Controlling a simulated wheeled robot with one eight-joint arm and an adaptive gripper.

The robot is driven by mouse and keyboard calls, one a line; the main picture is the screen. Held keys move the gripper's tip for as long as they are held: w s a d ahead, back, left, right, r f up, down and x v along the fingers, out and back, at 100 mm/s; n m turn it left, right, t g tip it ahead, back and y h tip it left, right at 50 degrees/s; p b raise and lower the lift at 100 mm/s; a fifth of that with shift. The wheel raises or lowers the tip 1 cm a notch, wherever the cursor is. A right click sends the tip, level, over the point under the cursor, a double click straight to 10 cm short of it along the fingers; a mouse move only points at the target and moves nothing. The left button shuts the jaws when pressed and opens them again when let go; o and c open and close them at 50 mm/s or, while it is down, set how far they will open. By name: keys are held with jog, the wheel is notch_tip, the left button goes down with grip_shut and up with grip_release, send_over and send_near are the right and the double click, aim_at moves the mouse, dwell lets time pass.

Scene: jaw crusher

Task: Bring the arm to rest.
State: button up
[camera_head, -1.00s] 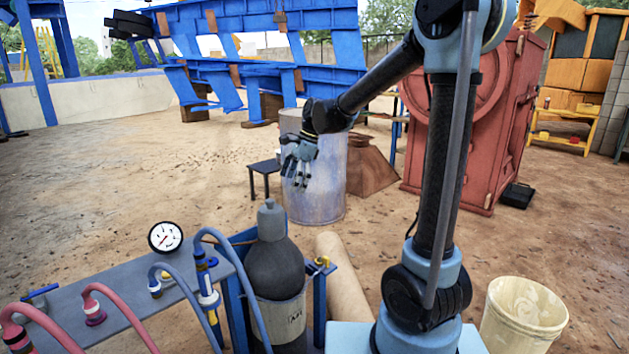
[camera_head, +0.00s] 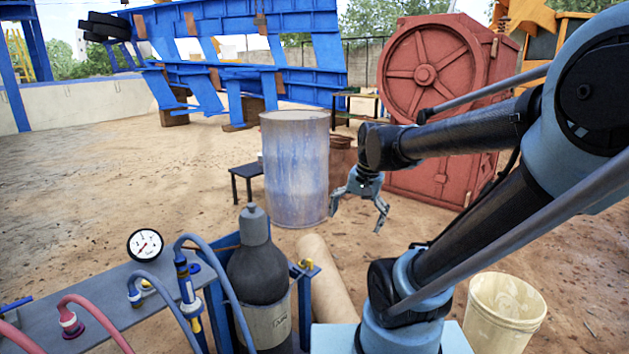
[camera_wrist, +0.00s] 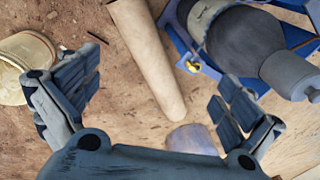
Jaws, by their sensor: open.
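My gripper (camera_head: 361,206) hangs from my folded arm in the head view, right of the blue-grey drum and in front of the red machine. Its fingers point down and are spread apart with nothing between them. The wrist view also shows my gripper (camera_wrist: 152,105) open, with both finger pads apart over bare dirt and a tan cylinder.
A blue-grey drum (camera_head: 296,170) stands left of my gripper. A red jaw crusher (camera_head: 432,75) stands behind it. A dark gas cylinder (camera_head: 257,275), a tan cylinder (camera_head: 328,285) and a cream bucket (camera_head: 503,312) are near my base. Open dirt lies at left.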

jog(key=s+d+f+n+h, duration=0.1)
jog(key=s+d+f+n, duration=0.3)
jog(key=s+d+f, duration=0.3)
jog(key=shift+s+d+f+n+t+h, duration=0.2)
jog(key=shift+s+n+t+h, duration=0.1)
jog(key=shift+s, duration=0.55)
